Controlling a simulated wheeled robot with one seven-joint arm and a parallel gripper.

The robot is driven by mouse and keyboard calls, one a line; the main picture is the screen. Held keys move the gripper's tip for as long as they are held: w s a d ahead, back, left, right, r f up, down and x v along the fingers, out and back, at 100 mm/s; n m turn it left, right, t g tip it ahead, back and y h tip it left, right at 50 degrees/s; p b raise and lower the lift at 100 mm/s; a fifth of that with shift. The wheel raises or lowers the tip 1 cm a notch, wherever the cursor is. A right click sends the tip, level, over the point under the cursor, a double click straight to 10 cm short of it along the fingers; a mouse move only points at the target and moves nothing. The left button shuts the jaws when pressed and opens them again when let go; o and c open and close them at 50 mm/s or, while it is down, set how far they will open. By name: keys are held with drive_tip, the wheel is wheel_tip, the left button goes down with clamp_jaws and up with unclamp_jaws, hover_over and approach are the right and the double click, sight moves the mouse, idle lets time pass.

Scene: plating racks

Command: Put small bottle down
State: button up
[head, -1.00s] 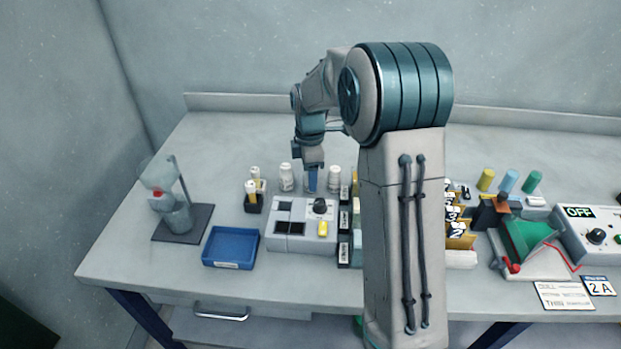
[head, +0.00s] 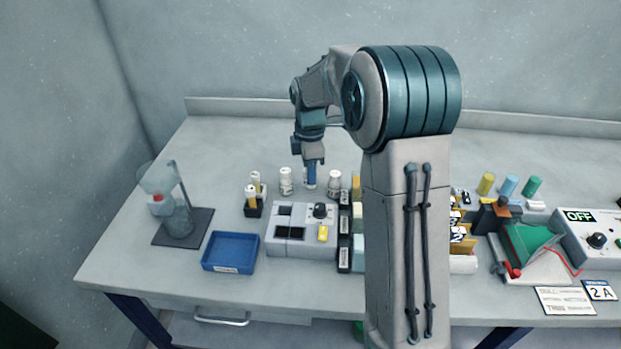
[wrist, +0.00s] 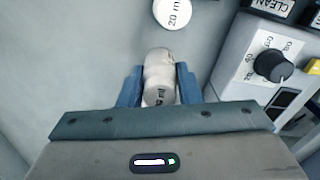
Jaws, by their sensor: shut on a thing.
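My gripper (head: 311,179) is shut on a small bottle, pointing down at the back of the bench. In the wrist view the small white bottle (wrist: 158,78) sits between the two blue fingers, with part of an "ml" label showing. In the head view the fingers largely hide it, and I cannot tell whether its base touches the bench. One white bottle (head: 286,181) stands to the left of my gripper and another (head: 334,184) to the right. A white lid marked "20 m" (wrist: 174,11) shows ahead of the held bottle in the wrist view.
A grey knob unit (head: 301,232) stands just in front of my gripper. A black holder with vials (head: 254,206), a blue tray (head: 231,251) and a stand with glassware (head: 180,218) are to the left. Bare bench lies behind the bottles.

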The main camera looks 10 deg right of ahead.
wheel_tip(320, 180, up, 6)
drive_tip(key=shift+r, duration=0.45)
drive_tip(key=shift+s+a+r, duration=0.2)
drive_tip(key=s+a+r+n+p, duration=0.1)
drive_tip(key=s+a+r+n, duration=0.1)
drive_tip(key=s+a+n, duration=0.5)
drive_tip(key=n+p, duration=0.2)
approach(232, 255)
drive_tip(key=shift+d, duration=0.3)
drive_tip(key=shift+a+f, duration=0.15)
drive_tip(key=shift+a, duration=0.1)
drive_tip(key=shift+a+f, duration=0.1)
drive_tip(key=shift+f, duration=1.95)
